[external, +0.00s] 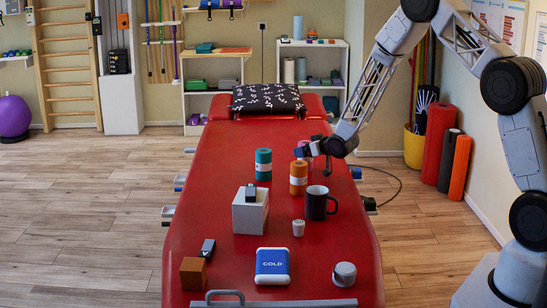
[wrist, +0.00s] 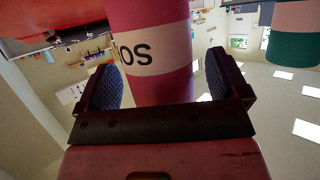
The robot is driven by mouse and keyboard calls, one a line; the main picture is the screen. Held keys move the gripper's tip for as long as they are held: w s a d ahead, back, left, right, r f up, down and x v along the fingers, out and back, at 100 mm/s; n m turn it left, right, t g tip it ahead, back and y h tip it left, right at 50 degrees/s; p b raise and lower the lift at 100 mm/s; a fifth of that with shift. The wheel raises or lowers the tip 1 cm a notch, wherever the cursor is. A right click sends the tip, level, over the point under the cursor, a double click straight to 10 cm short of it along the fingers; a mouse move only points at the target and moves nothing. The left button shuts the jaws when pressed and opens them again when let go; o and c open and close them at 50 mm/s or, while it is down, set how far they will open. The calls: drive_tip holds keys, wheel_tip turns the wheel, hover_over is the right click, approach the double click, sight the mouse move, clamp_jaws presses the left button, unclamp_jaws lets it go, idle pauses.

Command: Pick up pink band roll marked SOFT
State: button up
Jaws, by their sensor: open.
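The pink band roll (wrist: 160,20) fills the upper middle of the wrist view, close up. Its pale label shows dark letters reading "OS"; the rest of the word is out of sight around the side. My gripper (wrist: 162,78) is open, with one blue-padded finger on each side of the roll. I cannot tell whether either pad touches it. In the external view my gripper (external: 302,152) is low over the far half of the red table, behind the orange roll, and hides most of the pink roll.
An orange roll (external: 298,179) stands just in front of my gripper and a teal roll (external: 263,165) to its left; the teal one also shows in the wrist view (wrist: 292,47). A dark mug (external: 317,203) and a white box (external: 250,212) stand nearer on the red table (external: 220,275).

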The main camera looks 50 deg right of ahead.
sight(306, 142)
drive_tip(key=shift+w+f, duration=0.2)
drive_tip(key=shift+w, duration=0.15)
idle(0.4)
drive_tip(key=c, duration=1.3)
drive_tip(key=shift+o, duration=0.2)
drive_tip(key=shift+r, duration=0.2)
drive_tip(key=shift+r, duration=1.7)
drive_tip(key=s+a+r, duration=0.1)
drive_tip(key=s+a, duration=0.1)
drive_tip(key=s, duration=1.3)
drive_tip(key=shift+s+a+r, duration=0.15)
drive_tip(key=shift+s+a, duration=0.15)
drive_tip(key=shift+s, duration=0.05)
